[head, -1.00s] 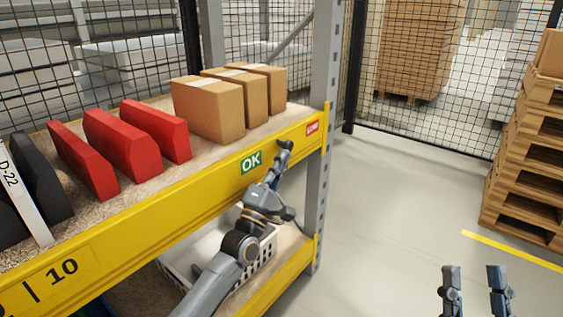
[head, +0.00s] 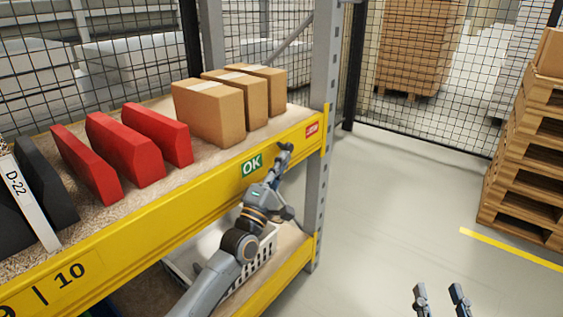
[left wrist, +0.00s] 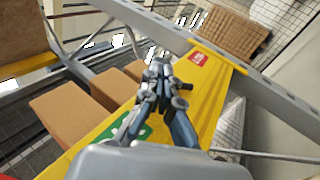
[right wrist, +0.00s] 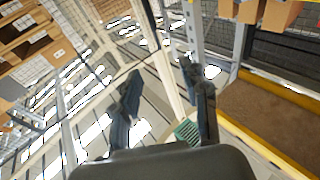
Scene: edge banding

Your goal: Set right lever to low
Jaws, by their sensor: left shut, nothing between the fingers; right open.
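No lever that I can make out shows in any view. My left gripper (head: 285,150) is shut and empty at the front of the shelf's yellow beam (head: 190,208), just right of a green OK label (head: 252,166). In the left wrist view its closed fingers (left wrist: 160,66) lie over the beam, with a red label (left wrist: 199,57) beyond them; whether they touch the beam I cannot tell. My right gripper (head: 440,294) is open and empty over the floor to the right of the shelf. The right wrist view shows its spread fingers (right wrist: 160,72).
Cardboard boxes (head: 208,112) and red blocks (head: 125,150) stand on the upper shelf. A white basket (head: 255,258) sits below. A grey post (head: 318,180) bounds the shelf. Stacked pallets (head: 525,165) stand at far right; the floor (head: 400,200) between is clear.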

